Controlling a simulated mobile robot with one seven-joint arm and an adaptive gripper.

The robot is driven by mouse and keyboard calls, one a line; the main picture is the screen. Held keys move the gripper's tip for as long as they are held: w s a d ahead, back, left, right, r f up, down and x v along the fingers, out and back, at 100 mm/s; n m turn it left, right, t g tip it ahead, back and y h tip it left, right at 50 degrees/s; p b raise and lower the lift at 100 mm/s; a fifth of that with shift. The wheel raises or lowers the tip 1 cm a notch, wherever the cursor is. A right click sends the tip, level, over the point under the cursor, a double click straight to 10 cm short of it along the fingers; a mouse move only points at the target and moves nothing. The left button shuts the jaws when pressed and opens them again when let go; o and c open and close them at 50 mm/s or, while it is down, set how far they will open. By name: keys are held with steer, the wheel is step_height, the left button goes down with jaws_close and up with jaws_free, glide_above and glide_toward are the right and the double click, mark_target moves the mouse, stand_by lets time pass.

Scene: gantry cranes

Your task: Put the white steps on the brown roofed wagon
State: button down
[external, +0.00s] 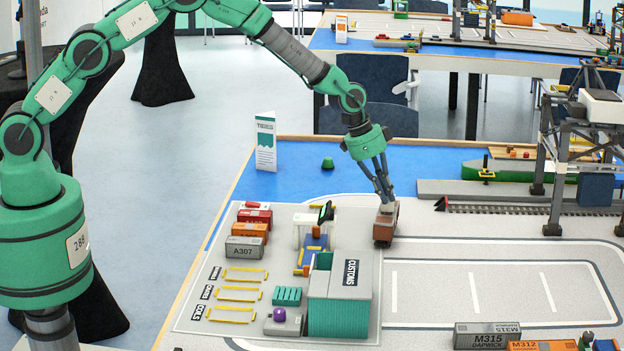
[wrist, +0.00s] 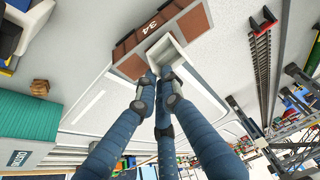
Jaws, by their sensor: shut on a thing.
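The steps overlap the wagon's edge in this view. I cannot tell whether they touch it. In the external view the steps are small and partly hidden by the fingers.
The customs building (external: 340,295) with its teal wall stands in front left of the wagon. Containers (external: 246,246) stand further left. A gantry crane (external: 580,150) and a rail track (external: 500,208) are to the right. The grey mat right of the wagon is clear.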

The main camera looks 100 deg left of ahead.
steer(key=shift+f, duration=0.25)
steer(key=shift+f, duration=0.15)
steer(key=c, duration=1.9)
jaws_free()
steer(key=shift+r, duration=0.2)
steer(key=p+v, duration=0.1)
steer(key=v, duration=1.1)
steer(key=shift+p, duration=0.3)
